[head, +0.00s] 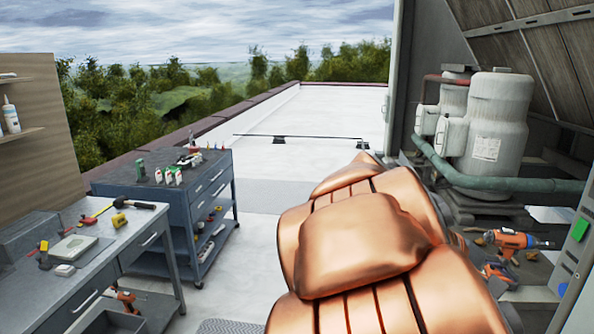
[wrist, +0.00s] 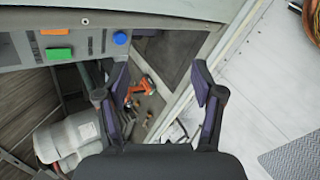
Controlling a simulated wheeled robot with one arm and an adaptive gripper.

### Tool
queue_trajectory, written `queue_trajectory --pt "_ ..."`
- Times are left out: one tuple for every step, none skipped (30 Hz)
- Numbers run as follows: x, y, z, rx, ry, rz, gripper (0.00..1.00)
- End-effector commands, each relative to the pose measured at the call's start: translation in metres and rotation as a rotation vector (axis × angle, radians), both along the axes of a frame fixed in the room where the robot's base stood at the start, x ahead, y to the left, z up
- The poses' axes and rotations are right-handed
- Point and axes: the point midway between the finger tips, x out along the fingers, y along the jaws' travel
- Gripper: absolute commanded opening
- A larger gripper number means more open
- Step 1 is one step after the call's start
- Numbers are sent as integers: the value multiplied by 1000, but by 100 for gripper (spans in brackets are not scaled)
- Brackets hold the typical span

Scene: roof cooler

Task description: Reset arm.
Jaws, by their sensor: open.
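My gripper (wrist: 160,82) shows in the wrist view as two dark fingers with purple inner pads, spread wide apart. Nothing is held between them. An orange drill (wrist: 141,90) shows beyond and below the left finger, apart from it. My copper-coloured arm (head: 365,240) stretches from the bottom middle of the head view towards the back. My gripper does not show in the head view, and the arm hides part of the floor and the right-hand side.
A control panel (wrist: 22,45) with coloured buttons crosses the wrist view's top left. In the head view, white tanks (head: 497,125) and an orange drill (head: 511,240) are right. A tool cart (head: 190,190) and grey workbench (head: 100,262) stand left.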

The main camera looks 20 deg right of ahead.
Motion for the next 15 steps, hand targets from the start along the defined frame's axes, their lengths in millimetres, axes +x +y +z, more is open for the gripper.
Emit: queue_trajectory --pt "-1 22 -23 77 -46 11 67" --pt "-2 36 -36 124 -72 13 67" --pt "-2 54 -52 185 -105 17 67" --pt "-2 69 -64 232 -125 21 67" --pt "-3 83 -76 280 -142 23 67" --pt "-5 104 -90 341 -163 26 67" --pt "-6 120 -99 388 -177 30 67" --pt "-7 135 -108 433 -190 32 67" --pt "-11 157 -119 495 -200 37 67" --pt "-14 172 -127 538 -205 37 67" --pt "-17 187 -134 581 -208 40 67" --pt "-22 206 -141 633 -213 43 67" --pt "-25 219 -145 667 -215 44 67" --pt "-29 231 -149 700 -213 47 67" --pt "-34 245 -154 739 -209 47 67"
